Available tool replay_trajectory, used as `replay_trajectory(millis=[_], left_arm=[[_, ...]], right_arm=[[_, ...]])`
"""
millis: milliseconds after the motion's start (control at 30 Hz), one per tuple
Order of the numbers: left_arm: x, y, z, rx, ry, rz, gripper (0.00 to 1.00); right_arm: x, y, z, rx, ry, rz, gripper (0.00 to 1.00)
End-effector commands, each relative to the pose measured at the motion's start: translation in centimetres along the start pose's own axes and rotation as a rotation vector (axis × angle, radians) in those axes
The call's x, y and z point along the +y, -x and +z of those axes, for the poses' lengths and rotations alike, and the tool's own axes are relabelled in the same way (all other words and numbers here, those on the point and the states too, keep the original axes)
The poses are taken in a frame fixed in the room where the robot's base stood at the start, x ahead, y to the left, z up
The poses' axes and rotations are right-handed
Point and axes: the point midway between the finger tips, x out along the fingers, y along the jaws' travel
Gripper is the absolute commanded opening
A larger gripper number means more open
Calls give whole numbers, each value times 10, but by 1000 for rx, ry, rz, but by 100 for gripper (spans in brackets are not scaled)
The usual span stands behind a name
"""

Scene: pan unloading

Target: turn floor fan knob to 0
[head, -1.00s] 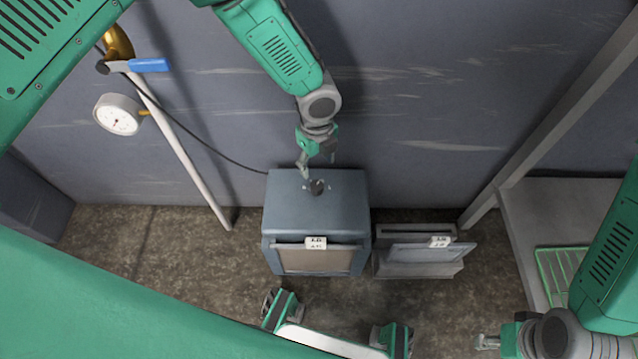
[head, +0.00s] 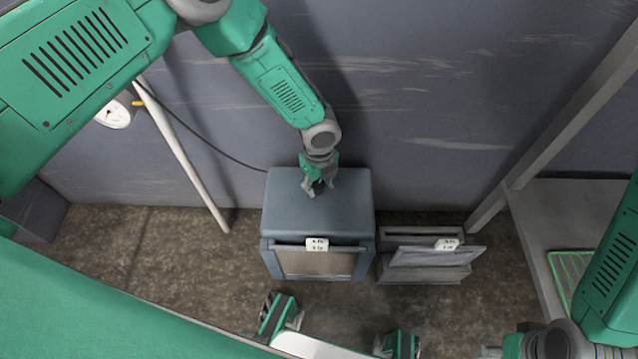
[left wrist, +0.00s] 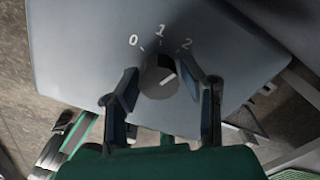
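The floor fan (head: 280,210) is a blue-grey box on the floor near the wall. Its dark round knob (left wrist: 158,76) sits on top, with 0, 1 and 2 printed around it in the left wrist view. A light mark shows on the knob's lower right part; I cannot tell which number it indicates. My left gripper (head: 319,187) reaches down over the fan top and hides the knob in the head view. In the left wrist view its fingers (left wrist: 160,82) are open on either side of the knob, seemingly apart from it. My right gripper (head: 490,351) is cut off at the bottom right.
A grey slotted unit with a tilted panel (head: 425,257) stands just right of the fan. A pale pole (head: 185,160) leans at the left, near a gauge (head: 113,113). A grey shelf frame (head: 530,230) with a green rack (head: 570,275) is at the right.

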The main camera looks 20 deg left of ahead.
Motion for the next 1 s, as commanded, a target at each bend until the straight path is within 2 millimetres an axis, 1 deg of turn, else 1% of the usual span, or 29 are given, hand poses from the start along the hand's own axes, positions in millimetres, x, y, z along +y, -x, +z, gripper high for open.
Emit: replay_trajectory(millis=[33,67,367,533,767,1000], left_arm=[[0,0,0,0,0,0,12],[0,0,0,0,0,0,2],[0,0,0,0,15,-1,2],[-1,1,0,1,72,-2,2],[-1,1,-1,0,233,-1,2],[-1,1,-1,1,459,-1,2]], right_arm=[[0,0,0,0,0,0,40],[0,0,0,0,0,0,40],[0,1,0,0,0,0,40],[0,4,0,0,0,0,40],[0,11,-1,0,0,0,40],[0,19,-1,0,0,0,40]])
